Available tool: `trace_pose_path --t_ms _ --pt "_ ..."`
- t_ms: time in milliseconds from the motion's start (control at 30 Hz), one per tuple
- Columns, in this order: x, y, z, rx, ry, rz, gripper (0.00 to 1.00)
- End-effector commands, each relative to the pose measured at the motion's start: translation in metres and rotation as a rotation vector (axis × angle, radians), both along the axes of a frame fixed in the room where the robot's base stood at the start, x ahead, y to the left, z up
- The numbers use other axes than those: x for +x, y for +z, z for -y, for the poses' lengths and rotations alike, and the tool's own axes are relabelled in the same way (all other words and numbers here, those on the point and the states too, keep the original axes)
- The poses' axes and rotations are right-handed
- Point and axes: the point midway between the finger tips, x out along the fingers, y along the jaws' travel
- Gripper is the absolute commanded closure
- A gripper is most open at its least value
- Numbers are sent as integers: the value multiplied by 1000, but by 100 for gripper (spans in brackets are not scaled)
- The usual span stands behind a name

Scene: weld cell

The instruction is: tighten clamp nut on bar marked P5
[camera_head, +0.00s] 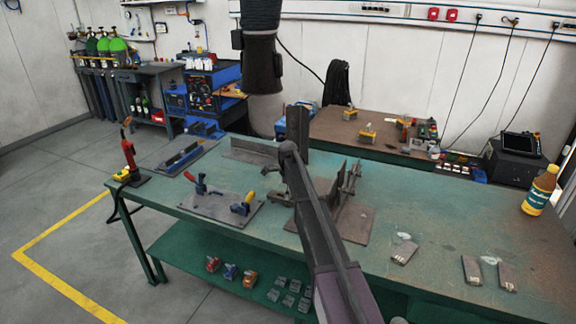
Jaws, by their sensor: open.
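My arm reaches from the bottom edge to the middle of the green bench (440,240). My gripper (271,169) appears as a small dark shape just left of the arm's far end, apparently open and empty; its fingertips are hard to make out. Right of the arm, a dark fixture with upright bars and clamp parts (351,182) stands on a brown base plate (356,226). The arm hides part of it. I cannot make out a P5 mark or a clamp nut there. Grey tags lie on the right: one (404,253) alone, two (472,270) (507,277) side by side; their marks are unreadable.
A red tool (128,152) stands at the left corner, a bottle (541,190) at the right.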

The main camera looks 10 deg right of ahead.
Motion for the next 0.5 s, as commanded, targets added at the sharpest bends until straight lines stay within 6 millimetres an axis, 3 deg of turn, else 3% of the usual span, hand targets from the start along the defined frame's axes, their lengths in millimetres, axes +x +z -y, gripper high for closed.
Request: trace_pose_path --t_ms 500 --pt "0 0 0 0 337 0 22"
